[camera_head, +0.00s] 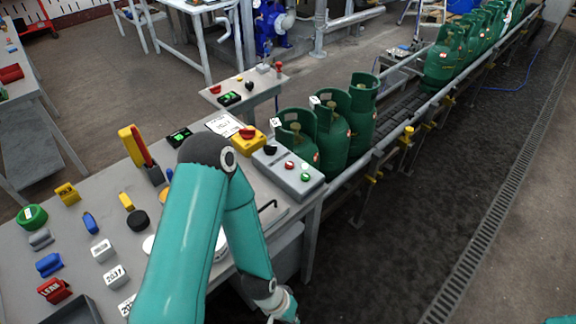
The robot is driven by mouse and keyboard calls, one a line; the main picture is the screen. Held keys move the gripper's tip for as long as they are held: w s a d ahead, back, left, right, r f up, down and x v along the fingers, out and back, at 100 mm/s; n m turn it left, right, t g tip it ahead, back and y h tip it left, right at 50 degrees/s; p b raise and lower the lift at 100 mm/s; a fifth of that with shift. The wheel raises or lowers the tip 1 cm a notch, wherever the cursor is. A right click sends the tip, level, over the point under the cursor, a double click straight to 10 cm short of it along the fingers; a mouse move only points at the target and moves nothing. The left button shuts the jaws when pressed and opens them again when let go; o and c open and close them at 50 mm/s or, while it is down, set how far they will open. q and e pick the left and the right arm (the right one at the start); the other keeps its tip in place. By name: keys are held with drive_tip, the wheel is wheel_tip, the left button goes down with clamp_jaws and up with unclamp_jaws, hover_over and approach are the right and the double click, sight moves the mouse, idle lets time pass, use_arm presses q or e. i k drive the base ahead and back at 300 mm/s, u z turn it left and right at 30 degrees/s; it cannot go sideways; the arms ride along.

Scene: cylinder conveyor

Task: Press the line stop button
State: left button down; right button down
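A yellow box with a red mushroom button (248,132) stands at the far right part of the grey workbench. Just in front of it, at the bench's right edge, is a grey control box (288,173) with black, red, white and green buttons. I cannot read which is labelled line stop. My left arm reaches up over the bench and bends down past its right edge, its wrist low in the picture. The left gripper's fingers are below the frame. Only a sliver of my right arm shows at the bottom right corner; its gripper is out of view.
Green gas cylinders (362,115) stand along the conveyor (399,119) beyond the control box. The workbench (75,221) holds several blocks, a green round item (32,217) and a yellow-and-red holder (137,146). A small side table (262,94) stands behind. Dark floor lies right of the conveyor.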

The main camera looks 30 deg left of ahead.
sight(289, 164)
drive_tip(key=u, duration=0.05)
drive_tip(key=i, duration=0.9)
drive_tip(key=z, duration=0.1)
